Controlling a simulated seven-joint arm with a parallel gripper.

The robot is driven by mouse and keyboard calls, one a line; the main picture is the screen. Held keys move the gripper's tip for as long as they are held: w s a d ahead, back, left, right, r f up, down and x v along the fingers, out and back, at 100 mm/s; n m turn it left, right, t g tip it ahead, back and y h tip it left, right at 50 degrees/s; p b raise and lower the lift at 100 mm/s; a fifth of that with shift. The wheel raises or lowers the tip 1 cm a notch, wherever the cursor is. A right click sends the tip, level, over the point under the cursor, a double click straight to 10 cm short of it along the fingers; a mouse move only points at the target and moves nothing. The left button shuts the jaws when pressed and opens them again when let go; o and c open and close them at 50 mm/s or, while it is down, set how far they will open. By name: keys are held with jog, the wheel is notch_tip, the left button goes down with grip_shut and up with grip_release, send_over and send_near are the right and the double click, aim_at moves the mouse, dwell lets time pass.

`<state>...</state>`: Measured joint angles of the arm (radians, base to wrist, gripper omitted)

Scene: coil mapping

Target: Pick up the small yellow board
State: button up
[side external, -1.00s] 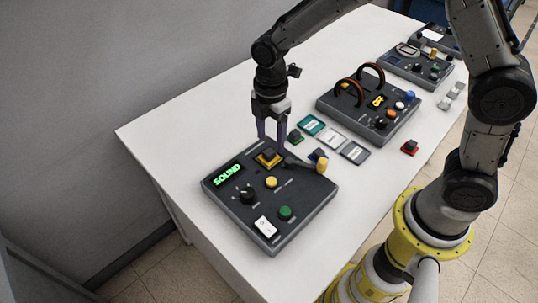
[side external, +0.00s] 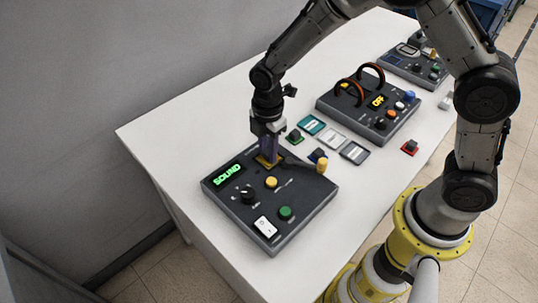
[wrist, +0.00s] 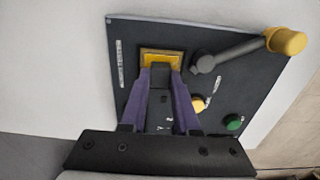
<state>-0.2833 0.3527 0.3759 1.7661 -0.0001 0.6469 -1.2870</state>
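The small yellow board (wrist: 146,52) lies flat on the upper part of the dark grey SOUND box (wrist: 120,34), with a dark block (wrist: 160,76) standing on it as a grip. In the side view the board (side external: 263,162) shows only partly, below my fingers. My gripper (wrist: 162,72) is down at the board, its two purple fingers on either side of the dark block. In the side view my gripper (side external: 268,157) points straight down. The fingers are close to the block, and I cannot tell whether they touch it. The board still lies on the box.
A dark lever with a yellow knob (side external: 321,165) lies close right of my fingers. Green (side external: 294,137), blue (side external: 317,155) and red (side external: 410,148) boards lie on the white table. A box with orange-brown loops (side external: 372,72) stands farther back. The table's left side is clear.

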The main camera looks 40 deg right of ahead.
grip_shut()
